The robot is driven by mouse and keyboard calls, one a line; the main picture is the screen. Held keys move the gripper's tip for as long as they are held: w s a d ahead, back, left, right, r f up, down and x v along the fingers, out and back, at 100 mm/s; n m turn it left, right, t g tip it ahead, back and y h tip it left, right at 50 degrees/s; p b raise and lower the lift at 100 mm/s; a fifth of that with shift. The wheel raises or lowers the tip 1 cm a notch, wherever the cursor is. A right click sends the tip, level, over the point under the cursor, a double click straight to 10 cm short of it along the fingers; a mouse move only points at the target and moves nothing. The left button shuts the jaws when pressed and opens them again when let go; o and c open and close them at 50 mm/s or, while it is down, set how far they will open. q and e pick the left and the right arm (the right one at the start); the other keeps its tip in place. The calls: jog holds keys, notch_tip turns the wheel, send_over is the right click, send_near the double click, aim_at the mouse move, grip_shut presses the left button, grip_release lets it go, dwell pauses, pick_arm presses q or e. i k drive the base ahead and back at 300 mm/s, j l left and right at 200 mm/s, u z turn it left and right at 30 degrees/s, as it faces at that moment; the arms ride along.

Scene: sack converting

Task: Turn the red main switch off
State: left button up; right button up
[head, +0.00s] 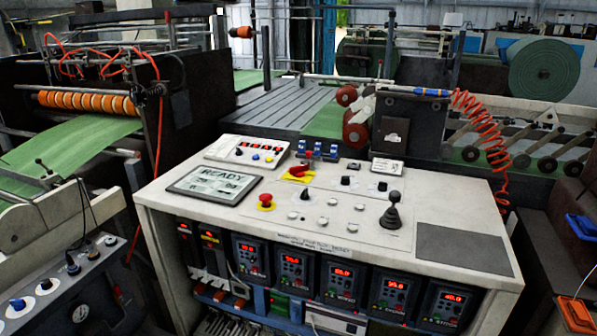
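A red rotary switch handle (299,171) on a yellow plate stands on the light top panel of the control console (335,245), near its back middle. It looks like the red main switch; its exact setting is too small to read. Neither of my grippers shows in the head view, so nothing of mine is near the switch.
A red mushroom button (266,200) on a yellow collar, a READY screen (214,184) and a black joystick (394,211) share the panel. Blue-topped parts (318,149) stand behind the switch. A bare dark mat (462,249) covers the right end. Machinery surrounds the console.

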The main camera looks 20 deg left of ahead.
aim_at(297, 170)
jog(key=j+z, duration=0.1)
jog(key=j, duration=0.3)
jog(key=k+j+z, duration=0.1)
jog(key=j, duration=0.25)
jog(key=k+j+z, duration=0.1)
jog(key=j, duration=0.25)
jog(key=k+j+z, duration=0.1)
jog(key=j, duration=0.3)
